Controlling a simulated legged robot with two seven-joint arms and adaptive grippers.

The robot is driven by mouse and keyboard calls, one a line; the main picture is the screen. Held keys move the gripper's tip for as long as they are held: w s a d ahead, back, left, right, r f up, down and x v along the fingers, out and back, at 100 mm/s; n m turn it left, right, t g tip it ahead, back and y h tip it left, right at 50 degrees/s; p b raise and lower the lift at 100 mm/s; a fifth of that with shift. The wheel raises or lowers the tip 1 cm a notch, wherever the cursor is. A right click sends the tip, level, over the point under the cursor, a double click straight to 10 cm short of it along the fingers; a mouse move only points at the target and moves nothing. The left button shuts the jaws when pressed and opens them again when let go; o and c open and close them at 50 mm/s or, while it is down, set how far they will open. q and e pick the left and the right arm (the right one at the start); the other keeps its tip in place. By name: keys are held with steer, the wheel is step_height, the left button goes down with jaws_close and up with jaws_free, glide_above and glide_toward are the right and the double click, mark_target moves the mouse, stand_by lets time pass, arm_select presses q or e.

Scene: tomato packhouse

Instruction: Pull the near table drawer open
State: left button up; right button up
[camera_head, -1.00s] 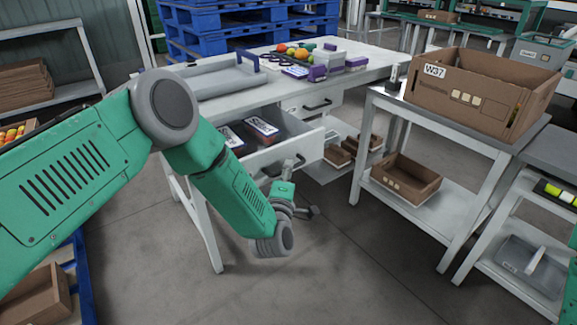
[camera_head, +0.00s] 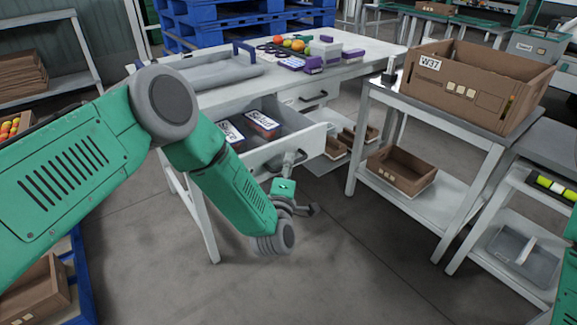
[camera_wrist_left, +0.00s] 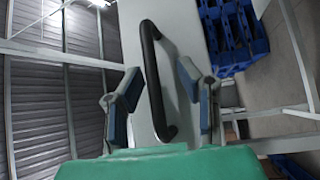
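The near table drawer (camera_head: 290,148) is pulled partly out of the white table (camera_head: 225,92), with dark labelled boxes (camera_head: 262,121) inside. Its handle is mostly hidden by my gripper in the head view. In the left wrist view, the dark curved handle (camera_wrist_left: 153,80) stands on the pale drawer front (camera_wrist_left: 182,28). My left gripper (camera_head: 298,185) is at the drawer front; it also shows in the left wrist view (camera_wrist_left: 158,92). Its fingers are spread on both sides of the handle, with gaps visible. My right gripper is out of view.
A second drawer (camera_head: 312,98) is shut. A side table on the right carries a carton marked W37 (camera_head: 480,85), with another carton (camera_head: 402,168) on its lower shelf. Tomatoes and purple-and-white boxes stand on the table. The floor (camera_head: 330,270) in front is clear.

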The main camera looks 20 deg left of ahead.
arm_select(q)
steer(key=shift+s+d, duration=0.1)
steer(key=shift+s, duration=0.2)
steer(key=s+d+f, duration=0.1)
steer(key=s, duration=1)
steer(key=shift+f, duration=0.35)
steer(key=shift+s+d, duration=0.1)
